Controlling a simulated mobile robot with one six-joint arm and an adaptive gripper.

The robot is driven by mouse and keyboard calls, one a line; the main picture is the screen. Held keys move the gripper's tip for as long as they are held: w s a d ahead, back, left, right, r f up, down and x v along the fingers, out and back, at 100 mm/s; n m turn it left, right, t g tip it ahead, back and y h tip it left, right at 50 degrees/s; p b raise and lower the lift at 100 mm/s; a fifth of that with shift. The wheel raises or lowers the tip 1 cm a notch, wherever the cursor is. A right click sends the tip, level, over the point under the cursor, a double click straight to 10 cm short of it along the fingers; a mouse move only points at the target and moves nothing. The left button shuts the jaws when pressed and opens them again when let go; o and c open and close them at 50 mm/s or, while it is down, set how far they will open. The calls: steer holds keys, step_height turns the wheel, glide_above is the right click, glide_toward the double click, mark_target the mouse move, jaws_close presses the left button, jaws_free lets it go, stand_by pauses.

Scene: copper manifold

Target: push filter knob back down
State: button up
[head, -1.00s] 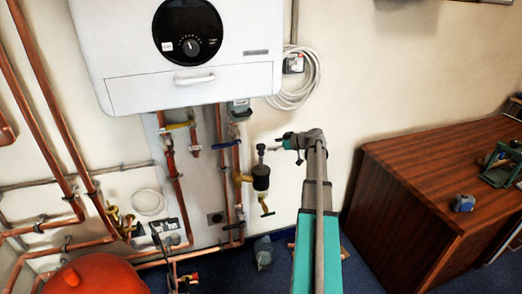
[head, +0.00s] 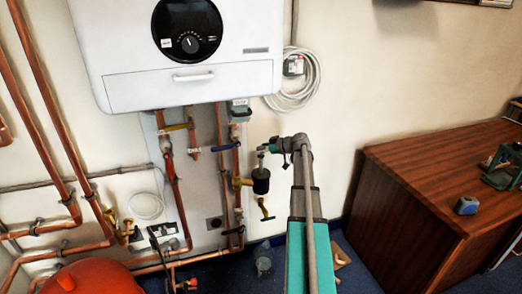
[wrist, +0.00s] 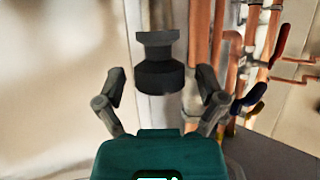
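The filter is a dark, round body (head: 261,182) on brass fittings below the boiler, with a yellow-handled valve under it. Its grey knob (head: 262,160) stands up on a stem at the top. In the wrist view the flared grey knob (wrist: 157,40) sits above a black collar (wrist: 160,77). My gripper (head: 270,148) is at the height of the knob's top, just to its right and partly overlapping it in the head view. In the wrist view my gripper's fingers (wrist: 161,80) are spread apart, one on each side of the black collar. I cannot tell if they touch anything.
The white boiler (head: 185,88) hangs above. Copper pipes (head: 236,178) with a blue lever valve (head: 225,145) stand close left of the filter. A red vessel (head: 95,278) is at lower left. A wooden desk (head: 410,205) stands at right. Bare wall lies between.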

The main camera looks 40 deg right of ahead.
mark_target(261, 172)
jaws_close()
step_height(261, 172, down, 8)
steer(key=b, duration=0.8)
steer(key=shift+f+b, duration=0.25)
steer(key=shift+b, duration=0.05)
steer(key=shift+o, duration=1.2)
jaws_free()
steer(key=shift+r, duration=0.15)
